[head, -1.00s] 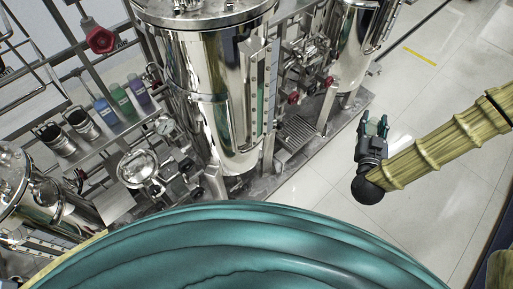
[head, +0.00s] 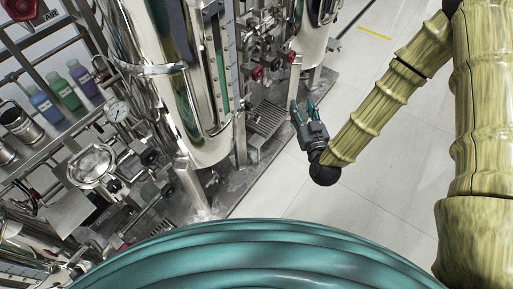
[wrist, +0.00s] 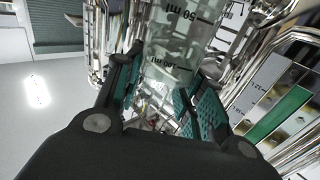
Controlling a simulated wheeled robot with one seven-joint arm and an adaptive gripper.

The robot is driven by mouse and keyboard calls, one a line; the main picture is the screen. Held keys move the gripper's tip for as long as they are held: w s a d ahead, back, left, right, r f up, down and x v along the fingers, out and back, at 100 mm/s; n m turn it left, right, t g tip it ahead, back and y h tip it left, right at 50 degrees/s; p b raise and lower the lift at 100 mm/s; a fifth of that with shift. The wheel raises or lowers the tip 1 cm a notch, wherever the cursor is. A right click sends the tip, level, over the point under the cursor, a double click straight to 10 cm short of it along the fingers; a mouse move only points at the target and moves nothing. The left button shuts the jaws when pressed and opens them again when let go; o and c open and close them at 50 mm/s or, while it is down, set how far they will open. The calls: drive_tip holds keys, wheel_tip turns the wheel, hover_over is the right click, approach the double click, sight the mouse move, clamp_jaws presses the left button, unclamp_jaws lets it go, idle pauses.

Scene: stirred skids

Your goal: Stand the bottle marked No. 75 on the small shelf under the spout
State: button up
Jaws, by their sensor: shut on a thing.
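My gripper (head: 303,106) hangs over the pale floor, just right of the steel skid in the head view. In the wrist view its teal-padded fingers are shut on a clear glass vessel (wrist: 178,48) with dark ml marks, "50 ml" among them. No "No. 75" mark can be read on it, and it cannot be made out in the head view. Blue (head: 43,103), green (head: 66,95) and purple (head: 86,84) labelled bottles stand on a steel ledge at the left, their labels too small to read. A small grated shelf (head: 267,117) is low on the skid, left of my gripper; the spout is unclear.
A large steel tank (head: 165,85) stands left of the grated shelf. Red valve knobs (head: 257,73) and piping are above the shelf. Steel cups (head: 18,122) and a pressure gauge (head: 117,111) are at the left. The floor (head: 365,150) right of the skid is clear.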

drive_tip(key=a+f+n+g+y+b, duration=0.1)
drive_tip(key=a+f+n+y+b, duration=0.15)
drive_tip(key=f+b, duration=1.05)
drive_tip(key=a+f+n+g+y+b, duration=0.1)
drive_tip(key=a+f+n+y+b, duration=0.15)
drive_tip(key=f+b, duration=1)
drive_tip(key=a+f+b+x, duration=0.1)
drive_tip(key=b+x, duration=0.5)
drive_tip(key=x, duration=1.2)
drive_tip(key=shift+s+f+m+y+b, duration=0.35)
drive_tip(key=shift+f+m+y+b, duration=0.05)
drive_tip(key=shift+f, duration=0.05)
drive_tip(key=shift+a+f, duration=0.15)
drive_tip(key=shift+f, duration=0.05)
drive_tip(key=o, duration=1.1)
drive_tip(key=p+v, duration=0.1)
drive_tip(key=v, duration=0.3)
drive_tip(key=p+v, duration=0.1)
drive_tip(key=v, duration=0.3)
drive_tip(key=p+v, duration=0.2)
drive_tip(key=v, duration=0.2)
drive_tip(key=shift+w+r, duration=0.1)
drive_tip(key=shift+r, duration=0.2)
